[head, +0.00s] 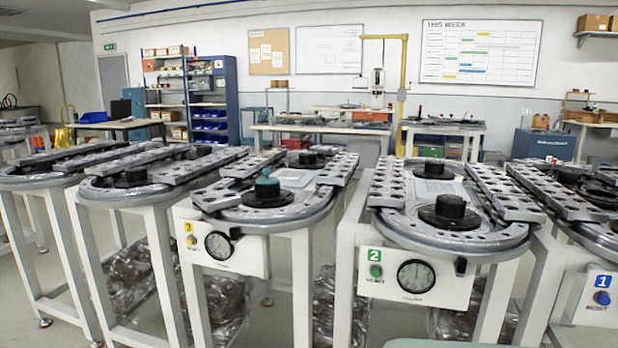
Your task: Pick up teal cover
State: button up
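The teal cover (266,187) is a small knobbed piece. It sits upright on a dark round hub at the near end of the ring track marked with a yellow 3. It stands between two raised perforated rails. Its lower edge merges with the dark hub, so I cannot tell exactly where it ends.
Station 2 (415,277) stands to the right with a black knob (450,207) on its track. Station 1 (597,292) is at the right edge. More tracks stand at left. White legs and plastic-wrapped bundles (214,305) fill the space below. Grey floor shows at lower left.

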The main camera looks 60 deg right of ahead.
aim_at(265, 180)
jog(key=z, duration=1.6)
jog(key=i+l+u, duration=0.2)
jog(key=i+u, duration=0.2)
jog(key=i+l+u, duration=0.8)
jog(key=k+j, duration=0.05)
